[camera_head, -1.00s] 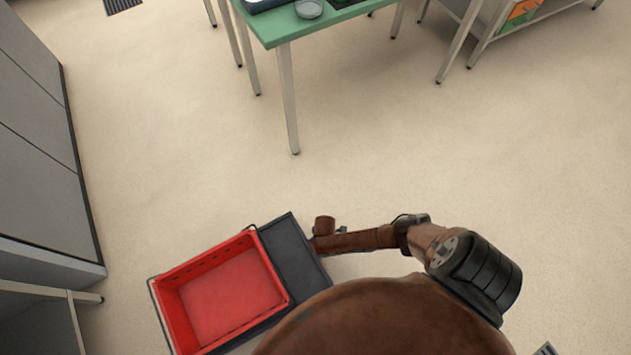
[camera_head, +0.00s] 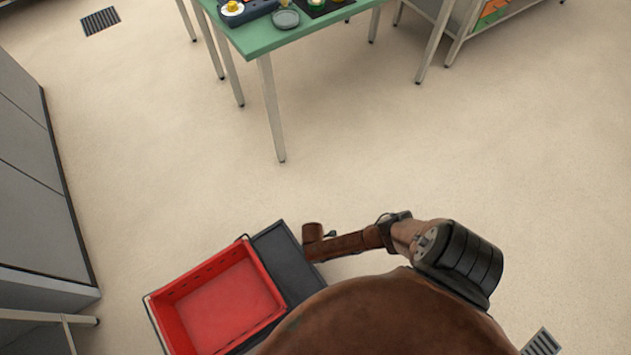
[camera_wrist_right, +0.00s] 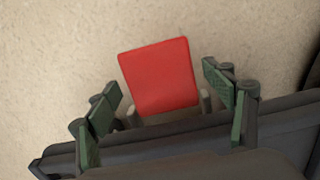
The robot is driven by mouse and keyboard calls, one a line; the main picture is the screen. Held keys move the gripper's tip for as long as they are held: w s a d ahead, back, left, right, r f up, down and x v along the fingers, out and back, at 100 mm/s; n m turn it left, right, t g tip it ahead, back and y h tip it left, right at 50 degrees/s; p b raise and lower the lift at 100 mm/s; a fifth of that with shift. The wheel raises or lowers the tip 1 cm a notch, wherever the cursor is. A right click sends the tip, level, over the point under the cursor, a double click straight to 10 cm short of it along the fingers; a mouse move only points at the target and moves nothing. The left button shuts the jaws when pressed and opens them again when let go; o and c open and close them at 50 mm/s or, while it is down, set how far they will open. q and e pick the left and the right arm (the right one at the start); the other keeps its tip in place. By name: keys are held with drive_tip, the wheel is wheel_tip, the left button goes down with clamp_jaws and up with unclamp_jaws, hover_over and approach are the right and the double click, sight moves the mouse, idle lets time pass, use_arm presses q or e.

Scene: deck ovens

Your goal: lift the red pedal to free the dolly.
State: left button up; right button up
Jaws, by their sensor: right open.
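The red pedal (camera_wrist_right: 160,76) is a flat plate in the right wrist view, joined by grey brackets to the dark edge of the dolly (camera_wrist_right: 180,138). My right gripper (camera_wrist_right: 161,88) is open, with its green-padded fingers on either side of the pedal. A gap shows between each finger and the pedal. In the head view the dark dolly (camera_head: 286,262) lies at the bottom left, with my right arm reaching to its right edge. The pedal and the right fingers are hidden there. My left gripper is in neither view.
A red crate (camera_head: 183,306) sits on the dolly. A green-topped table (camera_head: 290,36) with items on it stands at the back, and grey cabinets (camera_head: 35,180) are at the left. A floor grate (camera_head: 541,343) lies at the bottom right. The middle floor is clear.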

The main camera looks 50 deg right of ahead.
drive_tip(key=shift+r, duration=0.1)
wheel_tip(320, 180, up, 12)
drive_tip(key=shift+a, duration=0.25)
idle(0.4)
drive_tip(key=shift+w, duration=0.1)
